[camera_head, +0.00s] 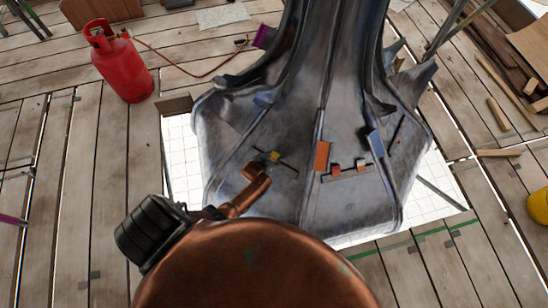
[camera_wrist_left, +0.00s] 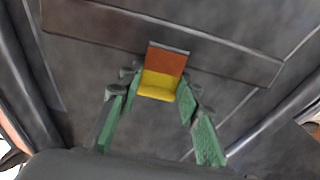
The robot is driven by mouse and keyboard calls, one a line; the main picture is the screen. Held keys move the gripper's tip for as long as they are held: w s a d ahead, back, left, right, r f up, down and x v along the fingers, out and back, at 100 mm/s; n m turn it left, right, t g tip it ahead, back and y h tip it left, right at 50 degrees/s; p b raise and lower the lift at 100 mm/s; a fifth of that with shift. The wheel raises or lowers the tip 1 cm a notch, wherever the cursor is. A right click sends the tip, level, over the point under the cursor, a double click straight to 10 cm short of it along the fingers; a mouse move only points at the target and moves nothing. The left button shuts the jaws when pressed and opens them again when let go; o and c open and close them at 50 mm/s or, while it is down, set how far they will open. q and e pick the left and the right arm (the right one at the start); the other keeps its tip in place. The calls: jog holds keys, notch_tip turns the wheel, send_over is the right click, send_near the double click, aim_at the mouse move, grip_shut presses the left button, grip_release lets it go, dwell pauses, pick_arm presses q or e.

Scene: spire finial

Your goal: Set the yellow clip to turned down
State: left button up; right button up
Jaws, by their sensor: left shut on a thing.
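The yellow clip (camera_wrist_left: 157,87) sits on a grey metal strip of the spire's lead sheeting in the left wrist view, with an orange-brown patch directly above its yellow lower part. My left gripper (camera_wrist_left: 160,92) has its green-padded fingers on either side of the clip and is shut on it. In the head view the clip is a small yellow spot (camera_head: 275,155) on the left front face of the grey spire (camera_head: 270,120), at the end of my left arm. Which way the clip is turned is hard to tell. My right gripper is out of view.
An orange-brown tab (camera_head: 322,155), a low rust-coloured bracket (camera_head: 348,172) and a blue tab (camera_head: 376,142) stand to the right on the spire. A red gas cylinder (camera_head: 121,65) with a hose is on the planks at the back left. A yellow container (camera_head: 539,205) is at the right edge.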

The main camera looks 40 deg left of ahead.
pick_arm(q)
jog(key=c, duration=0.4)
jog(key=shift+w+r+g+p, duration=0.2)
jog(key=shift+r+g+p, duration=0.1)
jog(key=shift+p, duration=0.2)
jog(key=shift+c, duration=0.2)
jog(key=shift+w+f+g, duration=0.1)
jog(key=shift+f+g, duration=0.2)
jog(key=shift+g, duration=0.2)
jog(key=shift+f, duration=0.15)
jog(key=o, duration=1.2)
jog(key=shift+c, duration=0.2)
